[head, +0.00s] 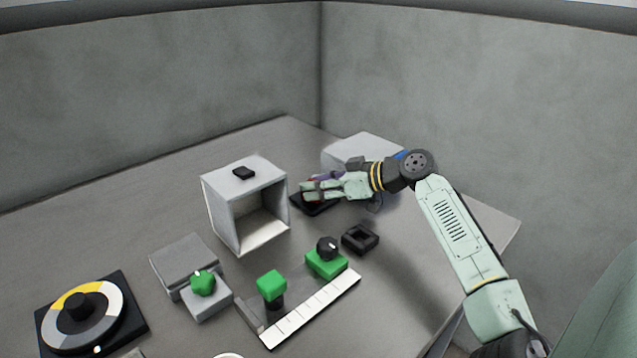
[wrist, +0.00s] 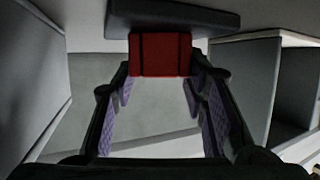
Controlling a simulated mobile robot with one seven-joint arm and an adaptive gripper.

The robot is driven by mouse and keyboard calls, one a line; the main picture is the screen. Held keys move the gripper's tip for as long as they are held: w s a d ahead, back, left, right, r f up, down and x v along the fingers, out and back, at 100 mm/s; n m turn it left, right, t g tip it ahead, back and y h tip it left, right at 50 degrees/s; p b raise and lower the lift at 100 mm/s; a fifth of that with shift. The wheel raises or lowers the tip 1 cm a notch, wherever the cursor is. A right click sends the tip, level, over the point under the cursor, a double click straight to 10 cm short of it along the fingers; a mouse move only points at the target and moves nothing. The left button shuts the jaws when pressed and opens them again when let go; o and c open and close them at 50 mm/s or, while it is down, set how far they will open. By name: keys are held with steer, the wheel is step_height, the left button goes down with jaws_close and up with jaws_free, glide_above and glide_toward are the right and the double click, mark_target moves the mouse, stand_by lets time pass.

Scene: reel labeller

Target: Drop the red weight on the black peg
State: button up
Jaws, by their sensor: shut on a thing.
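My gripper (head: 307,190) is at the back of the table, right of the white open box, shut on the red weight. In the wrist view the red weight (wrist: 160,54), a block with dark vertical lines, sits between the fingertips (wrist: 160,70). In the head view the fingers cover most of it. A flat dark slab (wrist: 175,17) shows just beyond the weight in the wrist view; in the head view a dark plate (head: 322,209) lies under the gripper. I cannot tell whether weight and slab touch. No plain black peg can be singled out; a black knob (head: 327,246) stands on a green block.
The white box (head: 221,215) stands left of my gripper with a small black piece (head: 244,172) on top. A black square frame (head: 360,239), a white ruled strip (head: 312,309), a green cube (head: 272,284) and a ringed dial (head: 110,311) lie in front. A pale block (head: 365,146) is behind.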

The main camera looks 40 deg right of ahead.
steer(key=o, duration=1.1)
steer(key=shift+o, duration=0.2)
steer(key=b+v, duration=0.3)
steer(key=v, duration=0.9)
steer(key=shift+d, duration=0.1)
